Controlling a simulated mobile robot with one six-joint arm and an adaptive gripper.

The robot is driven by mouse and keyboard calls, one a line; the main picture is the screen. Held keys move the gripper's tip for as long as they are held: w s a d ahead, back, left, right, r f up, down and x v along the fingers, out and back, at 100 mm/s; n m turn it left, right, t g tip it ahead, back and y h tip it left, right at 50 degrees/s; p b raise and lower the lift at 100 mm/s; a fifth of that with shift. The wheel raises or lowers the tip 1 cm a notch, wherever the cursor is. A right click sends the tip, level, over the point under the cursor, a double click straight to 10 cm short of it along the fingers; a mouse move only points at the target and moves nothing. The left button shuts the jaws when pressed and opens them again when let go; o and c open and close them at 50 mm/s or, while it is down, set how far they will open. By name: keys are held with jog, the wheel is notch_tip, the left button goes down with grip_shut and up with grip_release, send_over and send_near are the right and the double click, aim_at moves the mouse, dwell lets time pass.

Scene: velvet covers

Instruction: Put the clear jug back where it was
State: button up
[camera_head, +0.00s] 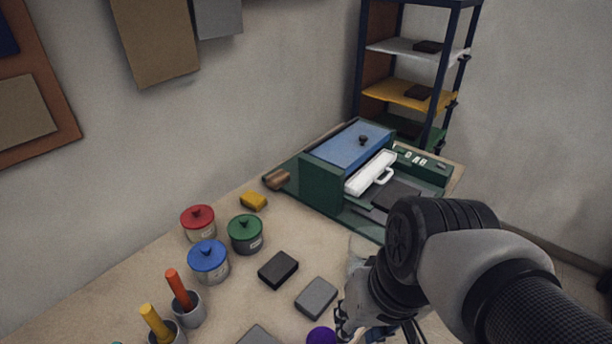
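I cannot make out the clear jug for certain. A pale, see-through edge (355,256) shows just left of my dark wrist joint and may be part of it; the rest there is hidden behind my arm. My gripper (345,322) is low in the picture, mostly hidden by my own arm, over the front part of the table (310,255). Only some of its finger parts show, close to a round purple thing (320,336). I cannot tell whether the fingers are open or shut, or whether they hold anything.
Red (198,222), blue (208,261) and green (245,233) lidded pots stand at left. A black block (278,269) and a grey block (316,297) lie mid-table. A green machine (322,186) with a white handled part stands behind, before a shelf rack (400,93).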

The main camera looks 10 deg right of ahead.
jog(key=r+n+t, duration=0.1)
jog(key=r+t+h, duration=0.1)
jog(key=shift+s+d+r+n, duration=0.1)
jog(key=shift+d+r+n, duration=0.1)
jog(key=shift+r+n, duration=0.2)
jog(key=shift+a, duration=0.1)
dwell(1.3)
